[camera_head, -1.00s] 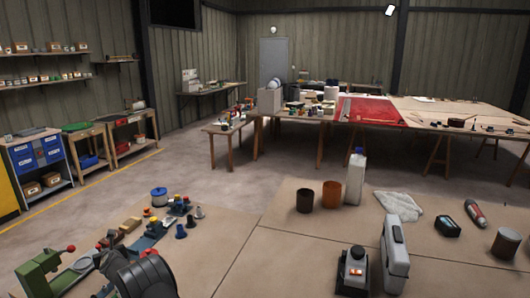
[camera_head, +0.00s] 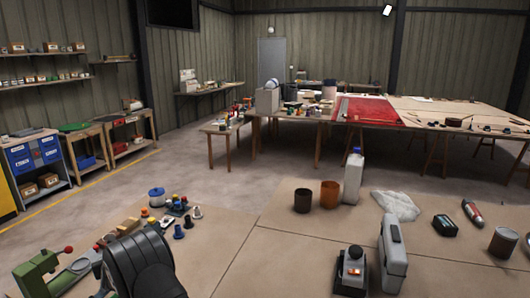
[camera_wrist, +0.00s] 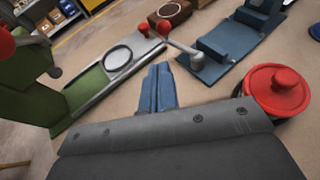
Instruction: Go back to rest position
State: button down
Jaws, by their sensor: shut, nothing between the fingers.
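My gripper (camera_wrist: 158,72) shows in the wrist view as two blue fingers, closed together and empty. It hangs above the tan bench top, between a green and grey machine (camera_wrist: 110,66) on the left and a blue vice-like tool (camera_wrist: 228,45) on the right. A round red-topped object (camera_wrist: 277,90) is at the right, partly hidden by my wrist. In the head view my dark arm is at the lower left, and the fingers cannot be made out there.
In the head view, a green machine (camera_head: 38,274) stands left of my arm. Small coloured knobs (camera_head: 178,203) lie beyond it. A white bottle (camera_head: 352,178), a brown cup (camera_head: 330,194), a grey case (camera_head: 393,254) and a black-and-grey device (camera_head: 351,272) stand right. The bench centre is clear.

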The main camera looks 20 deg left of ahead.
jog(key=shift+v, duration=1.6)
